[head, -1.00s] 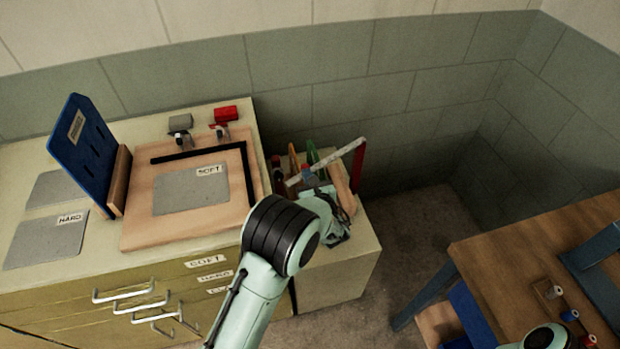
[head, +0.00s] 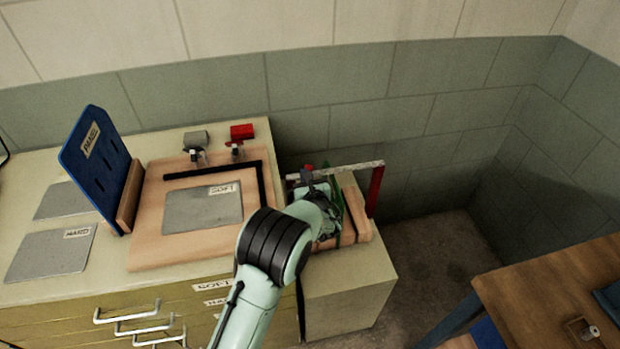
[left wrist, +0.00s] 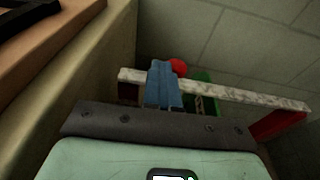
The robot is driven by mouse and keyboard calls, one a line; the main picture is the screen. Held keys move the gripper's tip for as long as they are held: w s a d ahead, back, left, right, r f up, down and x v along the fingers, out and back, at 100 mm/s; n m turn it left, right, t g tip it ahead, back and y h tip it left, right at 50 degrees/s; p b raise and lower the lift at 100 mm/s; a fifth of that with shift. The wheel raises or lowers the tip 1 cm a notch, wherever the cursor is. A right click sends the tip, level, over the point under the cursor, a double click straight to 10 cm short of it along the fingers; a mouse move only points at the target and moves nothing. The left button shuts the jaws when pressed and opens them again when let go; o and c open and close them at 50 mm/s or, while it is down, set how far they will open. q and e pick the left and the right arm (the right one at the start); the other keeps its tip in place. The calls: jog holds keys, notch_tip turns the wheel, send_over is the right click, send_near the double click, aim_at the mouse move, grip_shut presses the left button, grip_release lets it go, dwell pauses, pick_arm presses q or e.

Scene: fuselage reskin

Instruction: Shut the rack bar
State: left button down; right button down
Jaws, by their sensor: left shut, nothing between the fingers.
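The rack bar (head: 345,168) is a speckled whitish strip across the top of the tool rack at the cabinet's right side. It runs nearly level from a red post (head: 375,190) on the right to a second, dark red post on the left. I cannot tell whether the bar's end is latched.
A red round thing (left wrist: 178,67) and green tools (left wrist: 204,104) are behind the bar. A wooden board (head: 150,240) with a grey SOFT sheet (head: 203,208) and a blue panel (head: 95,165) stand left. A wooden table (head: 560,290) is at lower right, with floor between.

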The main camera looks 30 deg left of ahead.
pick_arm(q)
jog(key=shift+a+r, duration=0.35)
jog(key=v, duration=1.3)
jog(key=shift+d+f, duration=0.2)
jog(key=shift+d, duration=0.3)
jog(key=shift+s, duration=0.1)
